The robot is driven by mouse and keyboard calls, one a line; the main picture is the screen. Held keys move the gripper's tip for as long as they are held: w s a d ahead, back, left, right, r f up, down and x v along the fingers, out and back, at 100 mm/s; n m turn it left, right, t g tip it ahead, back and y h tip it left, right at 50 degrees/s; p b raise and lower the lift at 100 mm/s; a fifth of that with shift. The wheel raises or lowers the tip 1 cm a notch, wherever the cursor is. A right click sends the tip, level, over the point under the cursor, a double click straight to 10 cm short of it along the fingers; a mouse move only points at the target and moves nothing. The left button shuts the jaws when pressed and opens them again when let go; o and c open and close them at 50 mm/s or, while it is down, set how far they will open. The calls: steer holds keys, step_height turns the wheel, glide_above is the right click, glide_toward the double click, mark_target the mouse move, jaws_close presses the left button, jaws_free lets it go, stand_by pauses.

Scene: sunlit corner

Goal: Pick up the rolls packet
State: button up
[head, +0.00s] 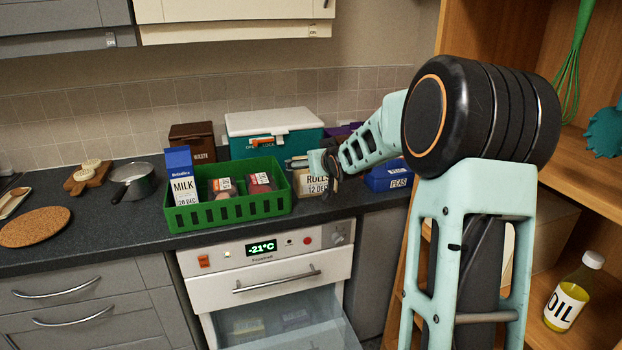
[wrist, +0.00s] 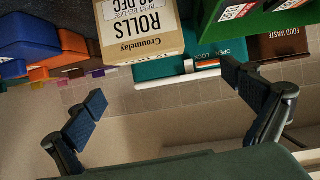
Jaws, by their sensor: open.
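The rolls packet (head: 311,183) is a cardboard-coloured box with a ROLLS label. It stands on the dark counter just right of the green crate, partly hidden by my gripper in the head view. In the wrist view the rolls packet (wrist: 140,40) appears upside down at the top, beyond and between the fingers. My gripper (wrist: 165,95) is open, with nothing between its dark pads. In the head view my gripper (head: 318,163) is close to the packet's upper part. I cannot tell whether it touches.
The green crate (head: 229,212) holds a milk carton (head: 181,178) and meat packs. A teal cool box (head: 276,140) stands behind. A blue peas box (head: 388,177) is to the right. Below, a freezer drawer (head: 285,322) stands open. A wooden shelf unit is at right.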

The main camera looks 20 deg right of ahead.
steer(key=shift+y, duration=0.3)
steer(key=w+d+f, duration=0.1)
steer(key=f, duration=0.1)
steer(key=w+d+f, duration=0.1)
steer(key=w, duration=0.1)
steer(key=w+f+b, duration=0.1)
steer(key=w+f, duration=0.1)
steer(key=shift+d+f, duration=0.35)
steer(key=shift+d, duration=0.05)
steer(key=shift+x, duration=2.6)
steer(key=shift+w+r, duration=0.1)
steer(key=shift+r, duration=0.1)
steer(key=c, duration=0.9)
steer(key=shift+r, duration=0.1)
steer(key=shift+c, duration=0.9)
